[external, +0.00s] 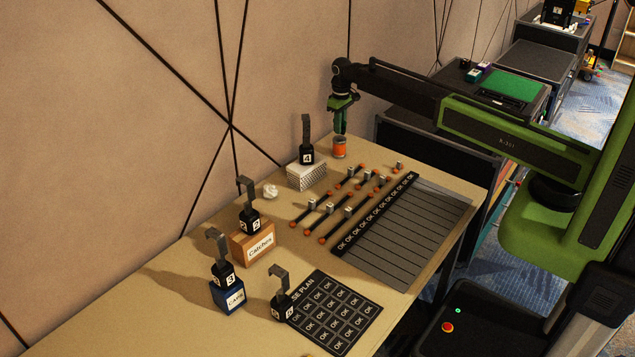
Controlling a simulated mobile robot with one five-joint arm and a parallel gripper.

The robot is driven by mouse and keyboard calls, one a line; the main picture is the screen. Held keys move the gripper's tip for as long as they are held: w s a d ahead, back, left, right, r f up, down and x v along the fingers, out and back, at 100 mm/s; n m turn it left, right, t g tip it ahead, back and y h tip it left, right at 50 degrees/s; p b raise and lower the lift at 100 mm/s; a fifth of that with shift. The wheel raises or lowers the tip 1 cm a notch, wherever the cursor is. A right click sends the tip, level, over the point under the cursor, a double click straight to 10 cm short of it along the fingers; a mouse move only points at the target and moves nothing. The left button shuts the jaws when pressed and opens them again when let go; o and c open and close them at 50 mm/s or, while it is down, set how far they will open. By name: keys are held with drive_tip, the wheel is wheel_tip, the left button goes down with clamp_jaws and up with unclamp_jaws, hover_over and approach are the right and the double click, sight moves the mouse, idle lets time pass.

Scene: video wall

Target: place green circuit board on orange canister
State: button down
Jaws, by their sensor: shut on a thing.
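My gripper (340,128) points straight down at the far end of the long table, close to the wall. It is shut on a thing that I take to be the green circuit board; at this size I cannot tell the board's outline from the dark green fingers. The orange canister (339,149), a small can with an orange band and a grey top rim, stands upright on the table directly below the gripper. The fingertips are at or just above its top. I cannot tell whether the held thing touches the canister.
A white patterned box (306,177) with a black hook stand numbered 4 is left of the canister. Orange-ended bars (352,205) and a grey lined sheet (405,233) lie nearer. Crumpled paper (270,191) and an orange-brown box (253,244) are further left. The wall rises close behind.

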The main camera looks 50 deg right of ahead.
wheel_tip(320, 180, down, 2)
drive_tip(key=shift+f+b, duration=0.25)
drive_tip(key=shift+b, duration=0.3)
drive_tip(key=shift+r, duration=0.25)
drive_tip(key=shift+f, duration=0.15)
drive_tip(key=c, duration=1.4)
unclamp_jaws()
drive_tip(key=shift+c, duration=0.2)
wheel_tip(320, 180, up, 12)
drive_tip(key=p, duration=1.2)
drive_tip(key=shift+r+p, duration=0.25)
drive_tip(key=shift+p, duration=0.1)
drive_tip(key=shift+s+f, duration=0.1)
drive_tip(key=shift+s, duration=0.05)
drive_tip(key=s+a, duration=0.4)
drive_tip(key=s, duration=0.9)
drive_tip(key=s+a, duration=0.4)
drive_tip(key=s, duration=1)
drive_tip(key=shift+s+a, duration=0.2)
drive_tip(key=shift+a, duration=0.1)
